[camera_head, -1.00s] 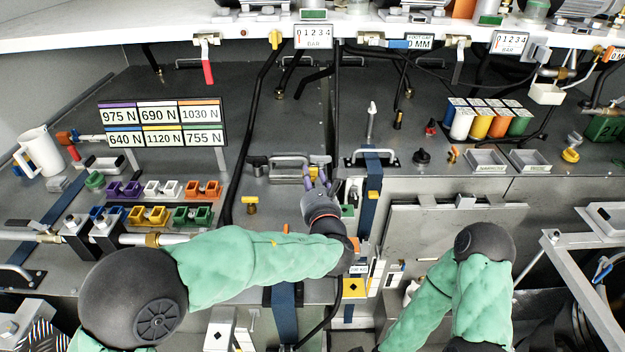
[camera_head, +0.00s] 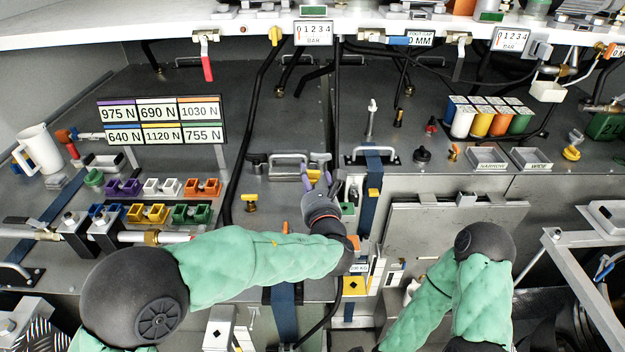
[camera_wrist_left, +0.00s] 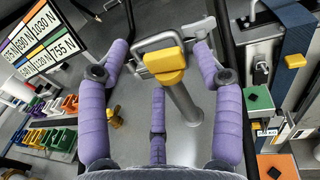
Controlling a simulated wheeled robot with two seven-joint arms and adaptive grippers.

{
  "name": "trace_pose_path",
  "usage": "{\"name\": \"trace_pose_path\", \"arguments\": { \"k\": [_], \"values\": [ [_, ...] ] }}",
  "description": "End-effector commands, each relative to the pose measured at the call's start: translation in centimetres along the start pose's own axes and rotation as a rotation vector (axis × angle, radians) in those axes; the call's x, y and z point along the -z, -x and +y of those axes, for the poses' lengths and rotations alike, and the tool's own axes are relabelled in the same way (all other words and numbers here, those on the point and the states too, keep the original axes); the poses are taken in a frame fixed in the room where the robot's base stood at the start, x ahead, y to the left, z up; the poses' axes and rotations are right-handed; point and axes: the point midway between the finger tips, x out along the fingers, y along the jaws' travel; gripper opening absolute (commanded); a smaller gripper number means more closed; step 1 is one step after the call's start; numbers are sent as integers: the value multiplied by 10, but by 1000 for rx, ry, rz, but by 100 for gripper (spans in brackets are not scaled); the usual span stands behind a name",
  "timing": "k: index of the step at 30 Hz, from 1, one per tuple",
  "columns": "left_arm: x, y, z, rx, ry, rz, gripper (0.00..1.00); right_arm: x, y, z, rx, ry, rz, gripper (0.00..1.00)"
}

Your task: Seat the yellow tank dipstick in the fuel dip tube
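A yellow block-shaped handle (camera_wrist_left: 166,62), which looks like the dipstick's, sits between the spread purple fingers of my left gripper (camera_head: 317,177) in the left wrist view. Gaps show between it and the side fingers, so the gripper looks open around it and not closed on it. A grey cylinder (camera_wrist_left: 182,98) extends from under the yellow handle; I cannot tell whether it is the dipstick's rod or a tube. In the head view the fingers hide most of this spot. I cannot make out the fuel dip tube for certain. My right gripper is out of view.
A metal grab handle (camera_head: 287,164) stands right behind the left fingers. A yellow-topped valve (camera_head: 250,203) is to their left, and a blue strap (camera_head: 369,210) is to their right. Coloured blocks (camera_head: 155,214) and a force label board (camera_head: 162,122) lie further left.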

Motion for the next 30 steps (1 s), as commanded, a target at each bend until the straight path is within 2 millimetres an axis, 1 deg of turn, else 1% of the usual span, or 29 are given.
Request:
{"name": "trace_pose_path", "arguments": {
  "k": [7,11,14,18,24,27,30],
  "values": [
    [-2,1,0,0,2,-4,65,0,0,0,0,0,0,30],
    [-3,13,0,1,3,-4,65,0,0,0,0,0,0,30],
    [-3,29,-1,3,2,-4,65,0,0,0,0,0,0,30],
    [-2,58,-1,4,2,-4,65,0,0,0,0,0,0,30],
    [-2,95,-1,4,1,-3,65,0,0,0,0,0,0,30],
    [-1,108,-1,3,1,-2,65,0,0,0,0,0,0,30],
    [-1,116,-1,3,0,-2,65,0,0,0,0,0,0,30]
  ]
}}
